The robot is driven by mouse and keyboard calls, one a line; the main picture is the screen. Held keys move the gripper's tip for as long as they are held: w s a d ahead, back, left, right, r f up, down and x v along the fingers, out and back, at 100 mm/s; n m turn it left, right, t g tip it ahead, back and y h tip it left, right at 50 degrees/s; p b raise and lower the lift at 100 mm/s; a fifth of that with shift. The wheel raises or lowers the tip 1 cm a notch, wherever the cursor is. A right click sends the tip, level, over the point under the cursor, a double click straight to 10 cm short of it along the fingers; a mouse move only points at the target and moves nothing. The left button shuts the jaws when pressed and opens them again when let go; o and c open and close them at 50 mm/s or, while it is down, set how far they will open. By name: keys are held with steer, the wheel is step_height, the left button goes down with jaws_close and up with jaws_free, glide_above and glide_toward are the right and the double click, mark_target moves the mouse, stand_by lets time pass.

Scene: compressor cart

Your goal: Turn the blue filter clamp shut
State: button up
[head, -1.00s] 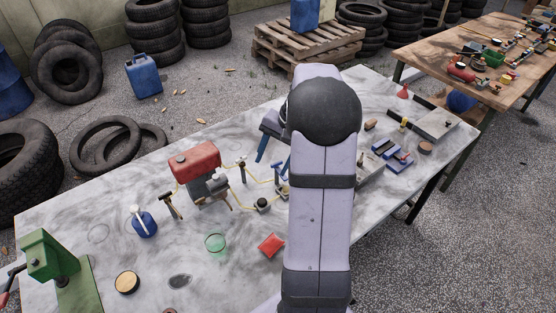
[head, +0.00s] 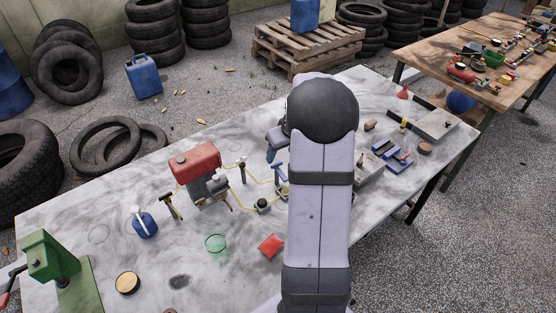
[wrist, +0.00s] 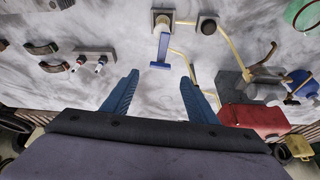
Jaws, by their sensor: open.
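The blue filter clamp (wrist: 161,64) shows in the wrist view as a T-shaped blue handle on a small pale base, with yellow pipe beside it. In the head view the blue clamp (head: 281,173) stands just left of my arm, partly hidden by it. My gripper (wrist: 159,79) has two blue fingers spread apart with nothing between them. In the wrist view the handle's crossbar appears between and slightly beyond the fingertips, apart from both. In the head view my gripper's blue fingers (head: 271,154) are mostly hidden behind my arm.
A red-topped compressor (head: 194,160) stands left of the clamp, with yellow pipes running from it; its red top also shows right of my fingers in the wrist view (wrist: 257,120). A grey block with two small knobs (wrist: 97,59) lies to the left there.

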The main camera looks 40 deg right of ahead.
mark_target(277, 163)
steer(key=shift+p+x, duration=0.9)
steer(key=shift+x, duration=2.3)
steer(key=c, duration=1.1)
steer(key=shift+o, duration=0.2)
steer(key=shift+f+b, duration=0.1)
steer(key=shift+b, duration=0.2)
